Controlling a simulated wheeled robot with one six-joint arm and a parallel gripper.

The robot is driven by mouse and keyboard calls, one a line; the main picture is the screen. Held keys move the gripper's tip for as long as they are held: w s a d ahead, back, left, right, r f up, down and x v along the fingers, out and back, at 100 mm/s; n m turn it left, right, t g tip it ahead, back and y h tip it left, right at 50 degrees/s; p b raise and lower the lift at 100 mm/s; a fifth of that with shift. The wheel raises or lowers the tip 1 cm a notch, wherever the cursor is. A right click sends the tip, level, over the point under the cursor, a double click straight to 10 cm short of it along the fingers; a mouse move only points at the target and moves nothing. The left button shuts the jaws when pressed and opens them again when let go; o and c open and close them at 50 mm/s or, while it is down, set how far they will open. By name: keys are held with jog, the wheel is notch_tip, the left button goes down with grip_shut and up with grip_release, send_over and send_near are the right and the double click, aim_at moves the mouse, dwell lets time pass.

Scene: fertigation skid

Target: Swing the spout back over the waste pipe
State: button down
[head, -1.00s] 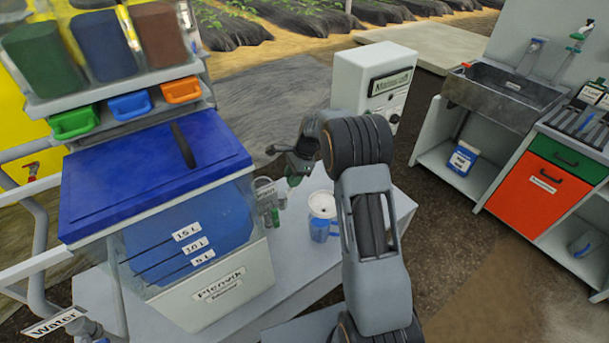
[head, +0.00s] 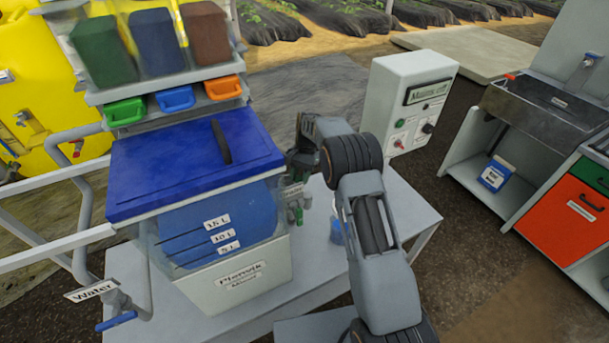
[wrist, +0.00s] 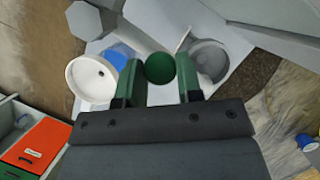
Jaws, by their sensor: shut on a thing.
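My gripper (wrist: 160,88) is shut on a round green knob (wrist: 160,68), which sits between its two green fingers in the wrist view. The knob seems to belong to the spout; the spout itself is mostly hidden below it. A grey round opening (wrist: 208,58), which looks like the waste pipe, lies just right of the right finger. A white round vessel (wrist: 90,78) with a blue part lies left of the left finger. In the head view my gripper (head: 300,165) is at the tank's right side, its fingertips hard to make out, above green fittings (head: 297,212).
The tank (head: 235,285) with a blue lid (head: 190,165) stands close left of my gripper. A sink (head: 545,110) and an orange-fronted cabinet (head: 565,220) are at right. The bench's right part (head: 415,215) is clear.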

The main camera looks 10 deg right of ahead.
jog(key=shift+s+a+n, duration=0.1)
jog(key=shift+a+n, duration=0.45)
jog(key=shift+n, duration=0.25)
jog(key=shift+a+h, duration=0.1)
jog(key=shift+h, duration=0.2)
jog(key=c, duration=0.8)
grip_release()
jog(key=shift+a, duration=0.1)
jog(key=shift+d, duration=0.2)
jog(key=shift+r, duration=0.2)
jog(key=shift+w+p+v, duration=0.1)
jog(key=shift+p+v, duration=0.3)
jog(key=shift+v, duration=2.95)
jog(key=shift+w+p+v, duration=0.15)
jog(key=shift+p+v, duration=0.25)
jog(key=shift+v, duration=2.9)
